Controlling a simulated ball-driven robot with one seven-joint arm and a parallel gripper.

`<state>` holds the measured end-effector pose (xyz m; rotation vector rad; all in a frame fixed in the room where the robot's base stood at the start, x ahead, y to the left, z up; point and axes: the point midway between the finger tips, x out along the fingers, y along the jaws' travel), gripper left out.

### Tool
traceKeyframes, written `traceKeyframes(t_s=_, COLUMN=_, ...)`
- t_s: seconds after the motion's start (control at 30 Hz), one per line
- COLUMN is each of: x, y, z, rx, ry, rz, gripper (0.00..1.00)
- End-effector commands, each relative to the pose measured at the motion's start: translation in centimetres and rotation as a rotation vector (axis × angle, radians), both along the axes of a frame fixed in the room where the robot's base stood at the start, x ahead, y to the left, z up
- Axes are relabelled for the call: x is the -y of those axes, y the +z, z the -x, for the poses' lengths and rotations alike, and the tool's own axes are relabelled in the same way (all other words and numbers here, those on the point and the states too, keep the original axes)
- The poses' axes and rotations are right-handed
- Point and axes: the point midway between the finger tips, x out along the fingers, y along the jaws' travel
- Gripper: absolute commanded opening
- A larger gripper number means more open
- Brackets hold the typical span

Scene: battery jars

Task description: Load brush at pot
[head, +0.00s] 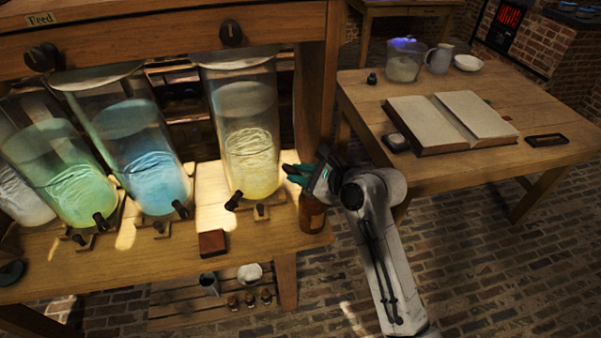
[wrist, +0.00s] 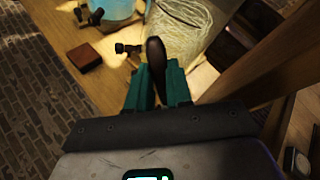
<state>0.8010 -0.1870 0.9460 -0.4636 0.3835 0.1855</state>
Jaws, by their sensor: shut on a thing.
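My gripper (head: 297,172) is at the right end of the wooden bench, right of the yellow jar. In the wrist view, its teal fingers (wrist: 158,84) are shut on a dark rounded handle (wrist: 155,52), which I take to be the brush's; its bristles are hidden. A brown pot or bottle (head: 312,214) with a pale label stands on the bench's right edge, just below my gripper. I cannot tell whether the brush is inside it.
Tall glass jars with yellow (head: 250,165), blue (head: 155,180) and green (head: 80,195) contents stand on the bench, their taps facing front. A small red-brown block (head: 212,243) lies before them. A wooden post (head: 318,90) rises behind my gripper. A table with an open book (head: 450,120) stands right.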

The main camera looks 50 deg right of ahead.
Motion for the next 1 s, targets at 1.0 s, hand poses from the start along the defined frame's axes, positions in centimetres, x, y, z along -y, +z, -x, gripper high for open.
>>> traceKeyframes(t_s=1.0, x=0.0, y=-0.98, z=0.0, rx=0.0, ry=0.0, rz=-0.001, gripper=0.0)
